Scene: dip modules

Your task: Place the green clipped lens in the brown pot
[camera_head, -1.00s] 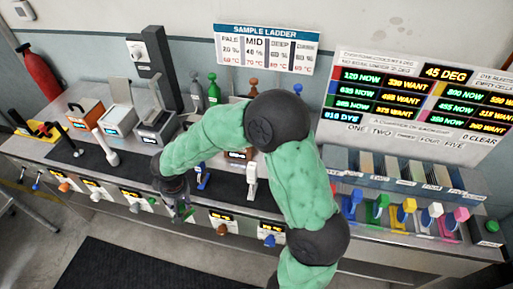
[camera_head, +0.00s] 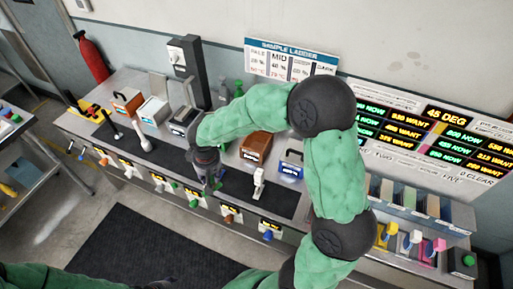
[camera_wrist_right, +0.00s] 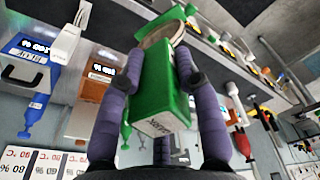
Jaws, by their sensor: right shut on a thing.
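My right gripper (camera_head: 208,184) is low over the front of the bench, left of the brown pot. In the right wrist view its purple fingers (camera_wrist_right: 158,90) are shut on the green clipped lens (camera_wrist_right: 165,85), a green block with a round rimmed lens at its end. In the head view only a small bit of green (camera_head: 219,185) shows by the fingers. The brown pot (camera_head: 256,146) stands on the bench to the right, apart from the gripper.
A blue-fronted pot (camera_head: 291,163) and a white-handled tool (camera_head: 259,183) stand right of the gripper. A grey pot (camera_head: 183,119), a white pot (camera_head: 154,110) and an orange pot (camera_head: 126,100) stand left. Coloured knobs line the bench front.

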